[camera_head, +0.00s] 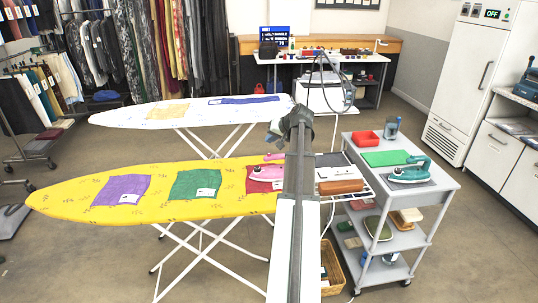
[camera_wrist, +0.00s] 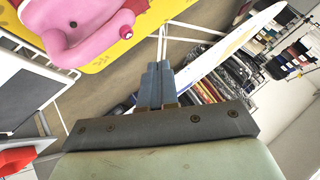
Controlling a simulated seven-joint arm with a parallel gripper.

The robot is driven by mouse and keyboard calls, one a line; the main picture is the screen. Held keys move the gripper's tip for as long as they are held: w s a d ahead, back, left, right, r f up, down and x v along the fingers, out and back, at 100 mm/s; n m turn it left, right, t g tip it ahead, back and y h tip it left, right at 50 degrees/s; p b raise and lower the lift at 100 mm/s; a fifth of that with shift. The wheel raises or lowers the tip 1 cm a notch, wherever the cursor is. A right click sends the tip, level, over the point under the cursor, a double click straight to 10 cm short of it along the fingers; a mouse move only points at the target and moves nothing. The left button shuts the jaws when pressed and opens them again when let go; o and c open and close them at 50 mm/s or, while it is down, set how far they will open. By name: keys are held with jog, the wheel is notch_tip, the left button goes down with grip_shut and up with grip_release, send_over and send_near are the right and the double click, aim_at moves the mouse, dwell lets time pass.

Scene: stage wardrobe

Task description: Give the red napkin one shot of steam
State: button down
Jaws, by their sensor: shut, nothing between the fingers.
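The red napkin (camera_head: 257,188) lies on the yellow ironing board (camera_head: 75,196), partly hidden by a pink iron and my arm. The pink iron (camera_head: 266,174) appears to rest flat on the napkin; whether it touches the cloth all over cannot be told. In the wrist view the pink iron (camera_wrist: 75,40) fills the upper left, with its looped handle and a round red-pink knob. My gripper (camera_wrist: 158,70) is shut and empty, its fingers together beside and apart from the iron. In the head view my gripper is hard to make out at the arm's far end.
A purple napkin (camera_head: 121,190) and a green napkin (camera_head: 195,184) lie farther left on the board. A white ironing board (camera_head: 130,117) stands behind.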

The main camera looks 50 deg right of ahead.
aim_at(271, 156)
jog(key=shift+f, duration=1.55)
jog(key=shift+f, duration=0.25)
dwell(0.9)
jog(key=shift+f, duration=0.2)
jog(key=shift+f, duration=0.45)
dwell(0.8)
jog(key=shift+r, duration=0.85)
jog(key=shift+r, duration=0.1)
jog(key=shift+r, duration=2.45)
